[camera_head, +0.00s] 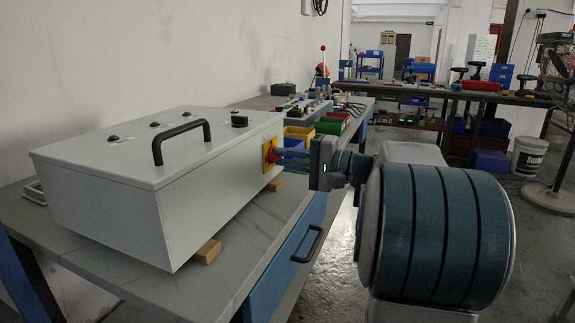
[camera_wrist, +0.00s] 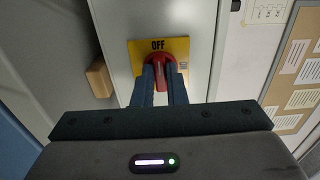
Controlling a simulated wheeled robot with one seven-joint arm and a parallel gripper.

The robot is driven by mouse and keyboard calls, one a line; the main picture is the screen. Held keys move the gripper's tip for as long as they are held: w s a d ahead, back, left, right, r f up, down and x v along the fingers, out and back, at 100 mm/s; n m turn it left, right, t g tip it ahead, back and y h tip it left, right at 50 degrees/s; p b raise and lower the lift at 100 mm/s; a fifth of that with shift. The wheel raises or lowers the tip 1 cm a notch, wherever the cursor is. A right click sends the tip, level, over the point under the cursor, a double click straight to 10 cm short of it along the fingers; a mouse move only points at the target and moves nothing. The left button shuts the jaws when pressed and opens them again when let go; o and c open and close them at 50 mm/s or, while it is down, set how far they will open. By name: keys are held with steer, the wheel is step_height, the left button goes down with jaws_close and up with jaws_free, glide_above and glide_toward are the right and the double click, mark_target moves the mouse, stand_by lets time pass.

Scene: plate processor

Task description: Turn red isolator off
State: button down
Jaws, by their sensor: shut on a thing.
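The red isolator (camera_head: 271,154) is a rotary knob on a yellow plate on the right end face of a light grey box (camera_head: 215,190). In the wrist view the red knob (camera_wrist: 158,62) sits on its yellow plate (camera_wrist: 181,46), with the word OFF readable at the plate's edge. My gripper (camera_head: 280,158) reaches the knob from the right. In the wrist view its two blue fingers (camera_wrist: 165,78) are shut on the red knob, one on each side. The fingers hide part of the knob, so its exact angle is hard to tell.
The box has a black handle (camera_head: 182,141) and a black knob (camera_head: 240,121) on top. It rests on wooden blocks (camera_head: 207,252) on a grey workbench (camera_head: 150,285). Green and red bins (camera_head: 330,125) stand behind my gripper. Open floor lies to the bench's right.

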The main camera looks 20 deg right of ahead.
stand_by(0.4)
steer(key=c, duration=1.5)
jaws_free()
steer(key=shift+o, duration=0.2)
steer(key=shift+d, duration=0.1)
steer(key=p+v, duration=0.3)
steer(key=v, duration=1)
steer(key=shift+s+d, duration=0.2)
steer(key=shift+s, duration=0.1)
